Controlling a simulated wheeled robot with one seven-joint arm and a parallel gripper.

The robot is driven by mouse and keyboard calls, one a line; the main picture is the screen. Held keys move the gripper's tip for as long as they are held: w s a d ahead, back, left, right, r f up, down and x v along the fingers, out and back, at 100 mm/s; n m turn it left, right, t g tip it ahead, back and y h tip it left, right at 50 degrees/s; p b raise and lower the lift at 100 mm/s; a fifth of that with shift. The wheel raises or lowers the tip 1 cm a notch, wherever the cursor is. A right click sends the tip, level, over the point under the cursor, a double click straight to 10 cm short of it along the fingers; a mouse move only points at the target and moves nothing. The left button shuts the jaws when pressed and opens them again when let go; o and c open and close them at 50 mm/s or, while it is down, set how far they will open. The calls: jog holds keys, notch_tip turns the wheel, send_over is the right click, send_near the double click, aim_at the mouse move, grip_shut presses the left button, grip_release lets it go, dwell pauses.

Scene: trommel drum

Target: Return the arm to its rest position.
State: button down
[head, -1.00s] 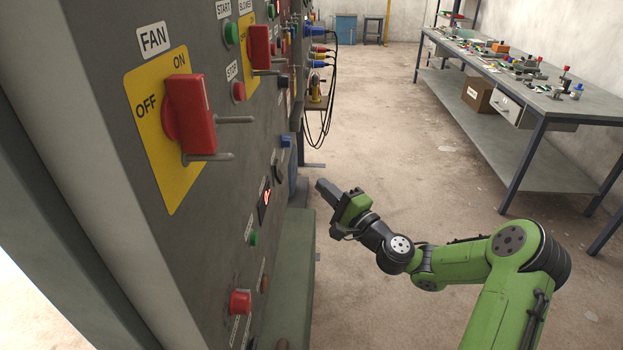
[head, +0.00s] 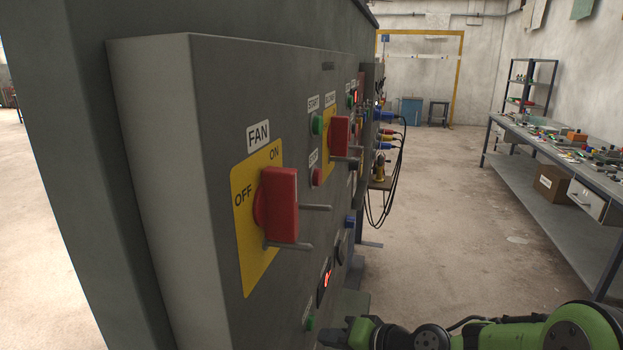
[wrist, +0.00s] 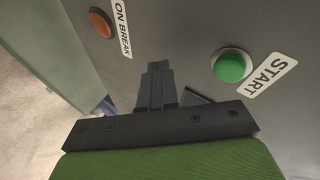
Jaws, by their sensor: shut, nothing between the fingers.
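My gripper (head: 334,335) shows at the bottom of the head view, low in front of the grey control panel (head: 225,130). My green arm (head: 510,335) reaches in from the lower right, partly cut off by the frame's edge. In the wrist view, my gripper (wrist: 158,88) has its dark fingers together, with nothing held. It points at the panel face, between an orange button (wrist: 101,23) and a green START button (wrist: 232,66). I cannot tell how close the fingertips are to the panel.
The panel carries a red FAN switch (head: 279,205) with protruding pins and a second red switch (head: 339,135). Cables (head: 385,180) hang beyond it. A long workbench (head: 560,155) with parts stands at the right. The floor (head: 450,210) between is clear.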

jog(key=s+d+r+n+g+h, duration=0.1)
jog(key=s+d+r+h, duration=0.2)
jog(key=s, duration=0.5)
jog(key=s+d+r+n+h+p, duration=0.15)
jog(key=s+d+h, duration=0.25)
jog(key=s, duration=0.5)
jog(key=s+d+r+g+h, duration=0.1)
jog(key=s+d+r+h, duration=0.2)
jog(key=s, duration=0.5)
notch_tip(320, 180, up, 12)
jog(key=p, duration=1.2)
jog(key=shift+w+d+r, duration=0.15)
jog(key=shift+r, duration=0.1)
